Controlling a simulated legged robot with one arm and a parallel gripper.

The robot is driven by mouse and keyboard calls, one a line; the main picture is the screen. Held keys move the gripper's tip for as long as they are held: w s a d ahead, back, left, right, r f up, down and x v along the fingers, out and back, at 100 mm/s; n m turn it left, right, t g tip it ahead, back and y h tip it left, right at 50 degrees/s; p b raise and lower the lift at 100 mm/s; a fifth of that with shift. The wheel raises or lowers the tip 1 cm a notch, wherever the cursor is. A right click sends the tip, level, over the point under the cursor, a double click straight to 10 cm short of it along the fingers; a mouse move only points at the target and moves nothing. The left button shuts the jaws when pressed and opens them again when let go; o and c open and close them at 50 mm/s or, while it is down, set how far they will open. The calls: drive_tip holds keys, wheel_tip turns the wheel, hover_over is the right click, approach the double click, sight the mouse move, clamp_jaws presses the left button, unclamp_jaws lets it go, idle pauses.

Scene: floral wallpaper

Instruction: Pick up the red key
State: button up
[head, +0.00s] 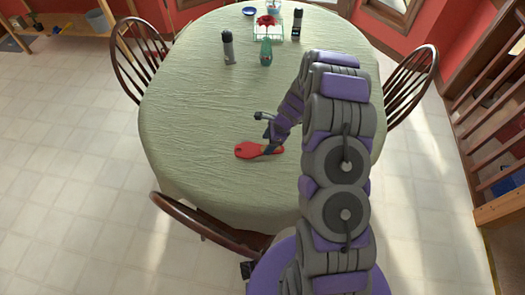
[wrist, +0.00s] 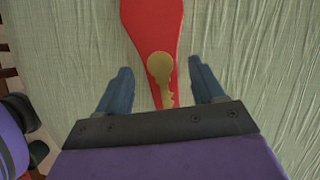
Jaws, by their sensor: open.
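A flat red piece (head: 248,150), wide at its left end and narrowing to the right, lies on the green cloth of the table (head: 190,120). In the wrist view the red piece (wrist: 152,25) runs down from the top edge, with a gold key shape (wrist: 160,68) on its narrow part. I cannot tell whether the gold key is loose or fixed to it. My gripper (head: 266,135) is over the narrow right end. In the wrist view my open gripper (wrist: 160,68) has one finger on each side of the narrow part, with gaps. Its lower end is hidden by my gripper.
At the table's far end stand a grey bottle (head: 228,47), a green bottle (head: 266,52), a dark bottle (head: 297,25) and a red flower (head: 266,20). Wooden chairs (head: 140,55) surround the table. The cloth left of the red piece is clear.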

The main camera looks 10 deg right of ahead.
wheel_tip(320, 180, down, 3)
drive_tip(key=shift+r+b, duration=0.1)
drive_tip(key=shift+b, duration=0.25)
drive_tip(key=shift+a, duration=0.4)
drive_tip(key=shift+c, duration=1.4)
drive_tip(key=c, duration=0.8)
drive_tip(key=shift+c, duration=0.2)
